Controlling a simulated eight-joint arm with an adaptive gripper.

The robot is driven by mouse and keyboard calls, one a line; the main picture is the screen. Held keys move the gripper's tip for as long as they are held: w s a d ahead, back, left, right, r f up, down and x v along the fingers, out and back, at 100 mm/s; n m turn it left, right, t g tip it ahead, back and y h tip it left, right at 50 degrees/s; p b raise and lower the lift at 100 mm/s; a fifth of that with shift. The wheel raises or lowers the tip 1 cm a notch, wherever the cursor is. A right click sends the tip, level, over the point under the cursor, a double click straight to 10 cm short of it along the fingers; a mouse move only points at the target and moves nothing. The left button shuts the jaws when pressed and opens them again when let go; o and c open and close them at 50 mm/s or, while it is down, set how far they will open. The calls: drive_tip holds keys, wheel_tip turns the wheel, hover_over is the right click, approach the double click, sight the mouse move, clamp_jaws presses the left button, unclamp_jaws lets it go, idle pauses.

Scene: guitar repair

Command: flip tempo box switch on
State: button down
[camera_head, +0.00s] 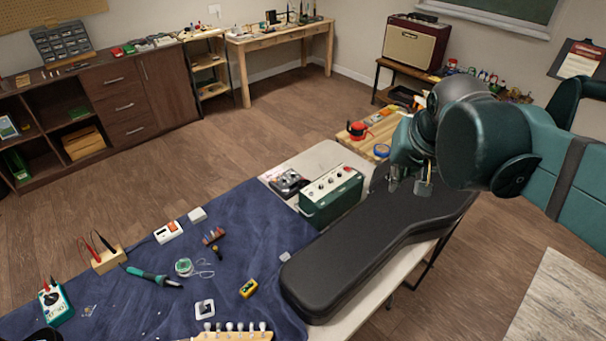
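No box carries a readable label, so I cannot tell for sure which is the tempo box. A green box with a pale top panel and several knobs (331,195) stands at the back of the work table. Its switch is too small to make out. A small white device with a red-orange patch (168,232) lies on the blue cloth, and a white square piece with a dark centre (204,309) lies nearer the front. My gripper (409,187) points down over the black guitar case, right of the green box. Its fingers are apart, with nothing seen between them.
The black guitar case (350,262) fills the table's right side. A dark pedal-like device (288,183) sits left of the green box. The blue cloth (130,300) holds a soldering iron (153,277), a wire spool (184,267), a multimeter (54,303) and a guitar headstock (232,335).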

drive_tip(key=w+a+r+m+g, duration=0.1)
drive_tip(key=w+a, duration=0.1)
drive_tip(key=w, duration=0.5)
drive_tip(key=w+a+m+g, duration=0.1)
drive_tip(key=w+a, duration=0.2)
drive_tip(key=w, duration=0.3)
drive_tip(key=m+g+h, duration=0.1)
drive_tip(key=m+g, duration=0.3)
drive_tip(key=m, duration=0.1)
hover_over(304, 179)
drive_tip(key=w+a, duration=0.1)
drive_tip(key=w, duration=0.1)
wheel_tip(304, 179, down, 24)
drive_tip(key=shift+w+a+f+g, duration=0.1)
drive_tip(key=shift+a+f+g, duration=0.3)
drive_tip(key=shift+f, duration=0.45)
drive_tip(key=shift+a, duration=0.1)
drive_tip(key=f, duration=0.4)
drive_tip(key=s+d+f+b, duration=0.1)
drive_tip(key=f, duration=0.8)
drive_tip(key=shift+s+d+f+b, duration=0.25)
drive_tip(key=shift+f+b, duration=0.15)
